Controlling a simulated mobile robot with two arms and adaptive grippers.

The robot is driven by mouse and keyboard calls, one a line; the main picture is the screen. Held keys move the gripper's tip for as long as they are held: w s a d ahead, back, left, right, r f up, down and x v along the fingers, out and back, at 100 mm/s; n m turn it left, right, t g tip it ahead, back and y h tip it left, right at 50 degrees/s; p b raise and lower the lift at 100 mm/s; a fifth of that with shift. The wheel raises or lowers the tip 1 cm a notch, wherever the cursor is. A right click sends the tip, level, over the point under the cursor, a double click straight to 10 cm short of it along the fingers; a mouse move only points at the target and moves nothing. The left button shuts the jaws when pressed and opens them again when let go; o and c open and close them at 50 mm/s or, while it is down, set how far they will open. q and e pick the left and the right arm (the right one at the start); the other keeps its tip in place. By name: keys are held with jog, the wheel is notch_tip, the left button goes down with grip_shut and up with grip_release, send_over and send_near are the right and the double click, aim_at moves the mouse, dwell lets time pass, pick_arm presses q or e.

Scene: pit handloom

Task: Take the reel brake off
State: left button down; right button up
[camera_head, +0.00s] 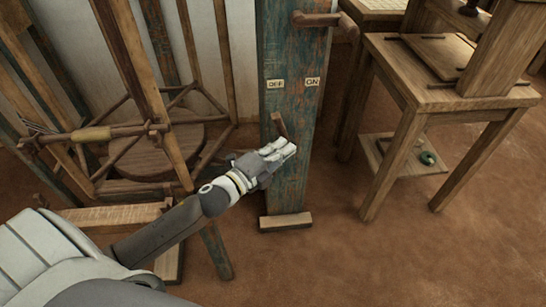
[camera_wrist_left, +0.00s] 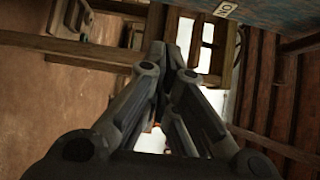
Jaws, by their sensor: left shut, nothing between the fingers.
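A worn blue-green post (camera_head: 291,55) stands in the middle of the head view, with an OFF plate (camera_head: 275,84) on the left and an ON plate (camera_head: 312,82) on the right. Below the plates a short brown wooden lever (camera_head: 279,124) shows on the post, its upper end leaning left. Its lower part is hidden behind my left gripper (camera_head: 290,148). That gripper is shut and empty in front of the post, just below the lever. I cannot tell whether they touch. In the left wrist view the shut fingers (camera_wrist_left: 169,52) point toward the scene, with the post (camera_wrist_left: 285,12) at upper right.
A wooden reel frame with a crossbar (camera_head: 95,134) stands left of the post, close to my left arm. A wooden table (camera_head: 405,75) with a lower shelf (camera_head: 395,160) stands to the right. The brown floor (camera_head: 330,260) in front is clear.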

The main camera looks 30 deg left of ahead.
pick_arm(q)
jog(key=v, duration=0.3)
jog(key=shift+s+a+f, duration=0.1)
jog(key=shift+s+f, duration=0.2)
jog(key=shift+s, duration=0.05)
pick_arm(e)
jog(key=shift+d, duration=0.2)
jog(key=shift+d, duration=0.1)
